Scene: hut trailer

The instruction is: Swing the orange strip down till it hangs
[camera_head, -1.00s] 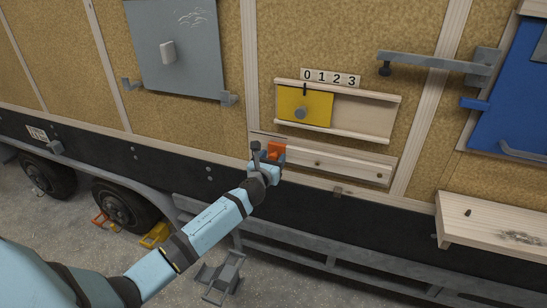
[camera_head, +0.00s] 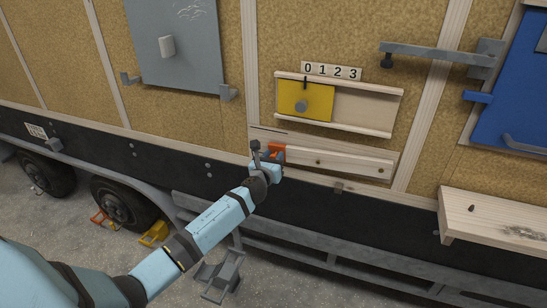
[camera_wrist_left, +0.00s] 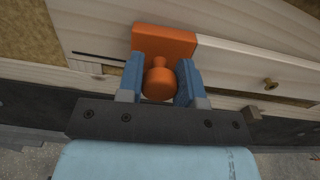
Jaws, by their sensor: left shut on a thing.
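The orange strip (camera_head: 276,150) shows as a small orange piece at the left end of a pale wooden board (camera_head: 345,165) low on the trailer wall. In the left wrist view, it is an orange plate (camera_wrist_left: 178,42) with a round orange knob (camera_wrist_left: 160,80) in front of it. My left gripper (camera_head: 268,163) is shut on the knob. Its two blue fingers (camera_wrist_left: 160,84) stand on either side of the knob. My gripper partly hides the strip in the head view. My right gripper is not in view.
Above is a yellow sliding panel (camera_head: 307,101) under number tiles (camera_head: 332,71). A grey door (camera_head: 178,45) is at upper left. At right are a grey bar (camera_head: 435,55), a blue panel (camera_head: 515,90) and a wooden shelf (camera_head: 495,218). A grey rail (camera_head: 330,270) runs below.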

